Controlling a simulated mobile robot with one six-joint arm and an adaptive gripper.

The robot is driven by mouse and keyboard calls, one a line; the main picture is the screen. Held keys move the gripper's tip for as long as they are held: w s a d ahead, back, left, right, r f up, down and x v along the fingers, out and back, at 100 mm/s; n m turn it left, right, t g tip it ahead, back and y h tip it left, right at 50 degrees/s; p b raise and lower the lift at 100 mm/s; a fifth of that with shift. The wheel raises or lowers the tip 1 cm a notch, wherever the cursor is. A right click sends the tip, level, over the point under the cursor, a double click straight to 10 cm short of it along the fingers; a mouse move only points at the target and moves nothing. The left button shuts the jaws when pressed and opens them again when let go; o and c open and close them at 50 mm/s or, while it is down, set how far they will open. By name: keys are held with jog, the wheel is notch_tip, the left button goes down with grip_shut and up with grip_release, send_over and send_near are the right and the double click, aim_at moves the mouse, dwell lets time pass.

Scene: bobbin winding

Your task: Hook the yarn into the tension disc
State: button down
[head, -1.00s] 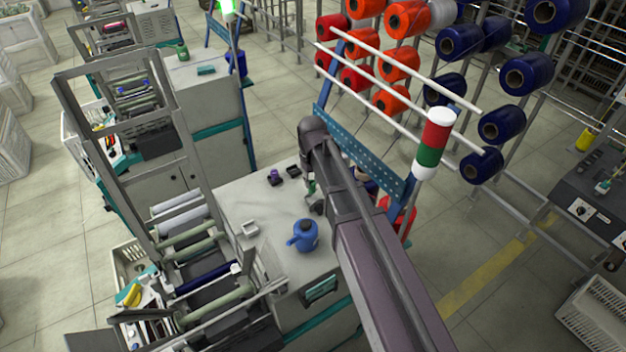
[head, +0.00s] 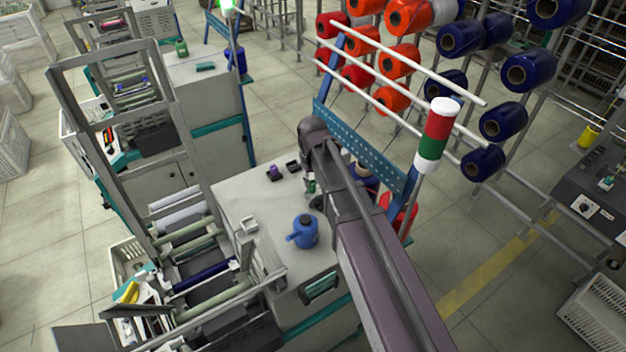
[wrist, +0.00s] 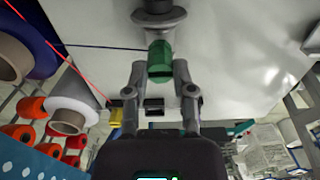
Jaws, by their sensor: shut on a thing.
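In the wrist view my gripper (wrist: 160,72) is shut on a small green cylinder (wrist: 160,62). A thin dark blue yarn (wrist: 105,47) runs from the left to the cylinder's upper end. A grey round metal piece with a flange (wrist: 158,20), which looks like the tension disc, lies just beyond the cylinder. I cannot tell whether they touch or whether the yarn is in the disc. In the head view my arm hides most of this spot, and a bit of the green cylinder (head: 311,186) shows beside my wrist.
A blue can (head: 305,232) and small dark boxes (head: 292,166) stand on the grey machine top (head: 255,195). A blue perforated rail (head: 365,155) and a red-green-white signal lamp (head: 435,135) stand right of my arm. A red yarn (wrist: 60,55) crosses the wrist view's left.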

jog(key=shift+f+b, duration=0.65)
jog(key=shift+f, duration=0.05)
jog(key=shift+s+a+r, duration=0.1)
jog(key=shift+a, duration=0.05)
jog(key=shift+s+a+r, duration=0.1)
jog(key=shift+s+a, duration=0.6)
jog(key=shift+a, duration=0.25)
jog(key=shift+s+a+r, duration=0.1)
jog(key=shift+s+a, duration=0.55)
jog(key=shift+a, duration=0.3)
jog(key=shift+r+p, duration=0.1)
jog(key=shift+p, duration=0.3)
jog(key=r+p, duration=0.4)
jog(key=shift+s+a+r, duration=0.2)
jog(key=shift+s+a, duration=0.05)
jog(key=shift+a, duration=0.15)
dwell(0.4)
